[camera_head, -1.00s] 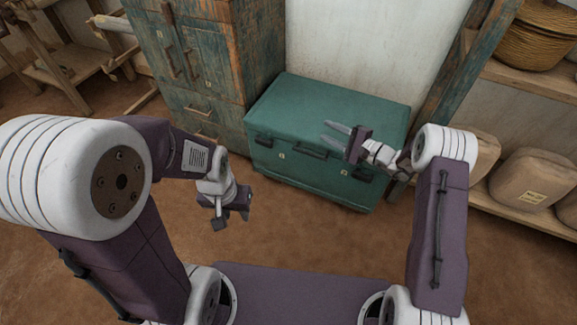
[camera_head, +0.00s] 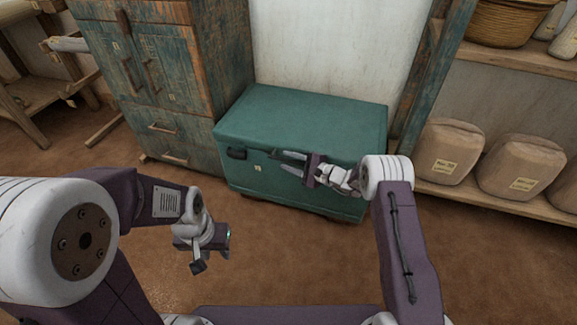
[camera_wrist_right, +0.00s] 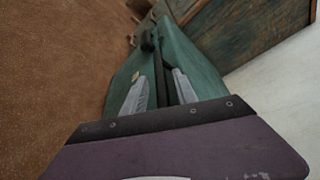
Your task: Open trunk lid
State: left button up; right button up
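The green trunk (camera_head: 245,181) stands on the floor against the wall, its lid (camera_head: 310,112) shut. A dark latch (camera_head: 236,153) shows at the left of its front. My right gripper (camera_head: 285,162) is at the middle of the trunk's front, by the lid's front edge, where it hides the front handle.
A worn wooden cabinet (camera_head: 165,90) stands close at the trunk's left. A shelf (camera_head: 500,190) with wrapped bundles (camera_head: 448,150) and a basket (camera_head: 508,22) is at the right. Brown floor (camera_head: 275,255) lies clear in front of the trunk.

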jog(key=shift+w+a, duration=0.1)
jog(key=shift+a, duration=0.05)
grip_shut()
dwell(1.4)
